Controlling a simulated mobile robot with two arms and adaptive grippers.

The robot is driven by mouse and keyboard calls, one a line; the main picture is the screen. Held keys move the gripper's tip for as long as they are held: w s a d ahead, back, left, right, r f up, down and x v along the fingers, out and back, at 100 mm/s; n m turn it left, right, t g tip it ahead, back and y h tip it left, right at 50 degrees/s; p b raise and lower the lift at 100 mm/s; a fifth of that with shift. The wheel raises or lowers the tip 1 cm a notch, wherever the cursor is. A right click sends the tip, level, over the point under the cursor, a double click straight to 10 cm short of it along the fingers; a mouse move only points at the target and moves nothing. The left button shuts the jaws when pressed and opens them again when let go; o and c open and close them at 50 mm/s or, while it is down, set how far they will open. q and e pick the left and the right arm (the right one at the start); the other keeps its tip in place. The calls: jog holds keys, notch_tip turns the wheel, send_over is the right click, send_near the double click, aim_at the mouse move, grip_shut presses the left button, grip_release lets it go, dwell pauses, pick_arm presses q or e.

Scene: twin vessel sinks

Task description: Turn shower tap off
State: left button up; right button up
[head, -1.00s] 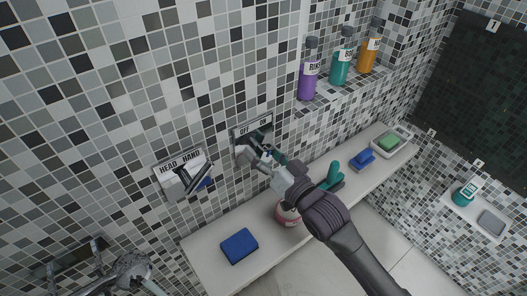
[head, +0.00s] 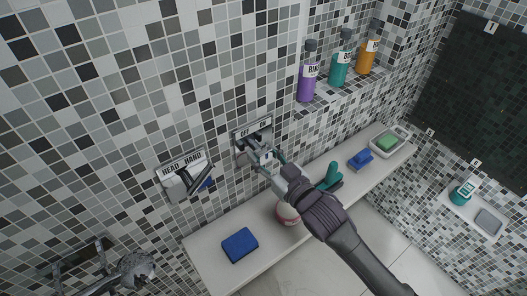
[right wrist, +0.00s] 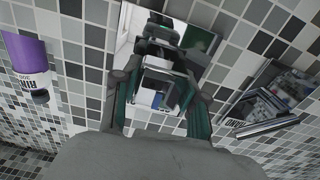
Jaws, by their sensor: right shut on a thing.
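The shower tap is a chrome plate (head: 240,136) on the tiled wall, with OFF lettered on the left and ON on the right. My right gripper (head: 257,153) is at the plate and is shut on the tap's handle. In the right wrist view, my right gripper's fingers (right wrist: 160,82) are in front of the mirror-like plate (right wrist: 126,42). The fingers hide most of the handle, so I cannot tell its exact angle. My left gripper is not in view.
A HEAD/HAND chrome control (head: 183,175) is left of the tap. Purple (head: 308,82), teal (head: 341,70) and orange (head: 367,57) bottles stand on the upper ledge.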

jog(key=o, duration=1.2)
jog(key=shift+c, duration=0.2)
jog(key=shift+s+d, duration=0.15)
jog(key=shift+s, duration=0.05)
jog(key=v, duration=1.1)
jog(key=shift+s, duration=0.2)
jog(key=shift+d, duration=0.1)
